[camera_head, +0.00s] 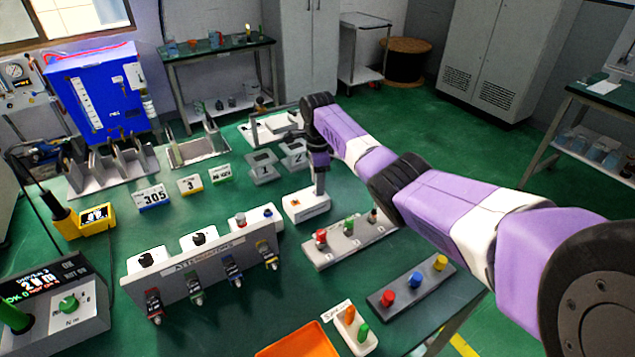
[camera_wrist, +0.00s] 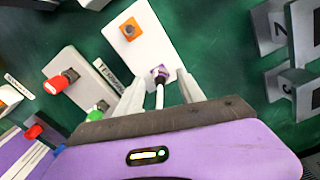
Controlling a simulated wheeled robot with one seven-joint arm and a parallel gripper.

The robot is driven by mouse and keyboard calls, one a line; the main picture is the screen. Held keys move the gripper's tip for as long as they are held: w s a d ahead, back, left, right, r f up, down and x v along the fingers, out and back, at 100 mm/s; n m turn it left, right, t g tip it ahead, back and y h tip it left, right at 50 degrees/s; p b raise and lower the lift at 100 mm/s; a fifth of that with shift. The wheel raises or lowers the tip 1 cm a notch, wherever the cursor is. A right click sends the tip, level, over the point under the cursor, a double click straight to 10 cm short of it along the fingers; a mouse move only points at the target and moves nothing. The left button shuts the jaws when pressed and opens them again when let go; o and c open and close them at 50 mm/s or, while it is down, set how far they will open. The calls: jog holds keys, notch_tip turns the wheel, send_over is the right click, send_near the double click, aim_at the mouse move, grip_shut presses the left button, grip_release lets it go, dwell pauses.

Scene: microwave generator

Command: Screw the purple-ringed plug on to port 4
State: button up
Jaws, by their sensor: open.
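My gripper (camera_head: 318,182) points down over a white block (camera_head: 300,211) in the middle of the bench. In the wrist view my gripper (camera_wrist: 162,88) is open, with its pale fingers on either side of a small purple-ringed piece, which looks like the purple-ringed plug (camera_wrist: 159,71). A white cable or stem (camera_wrist: 160,97) runs from it toward my palm. The plug is at the edge of the white block (camera_wrist: 150,35), which carries an orange square (camera_wrist: 130,29). I cannot make out whether the fingers touch the plug. I cannot identify port 4 in either view.
An attenuator panel (camera_head: 207,262) with coloured connectors stands front left. A strip with red, green and dark pieces (camera_head: 349,243) lies right of the white block. Grey numbered stands (camera_head: 262,168) are behind it. An orange tray (camera_head: 300,342) is at the front.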

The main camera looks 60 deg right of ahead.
jog(key=shift+f, duration=0.1)
grip_shut()
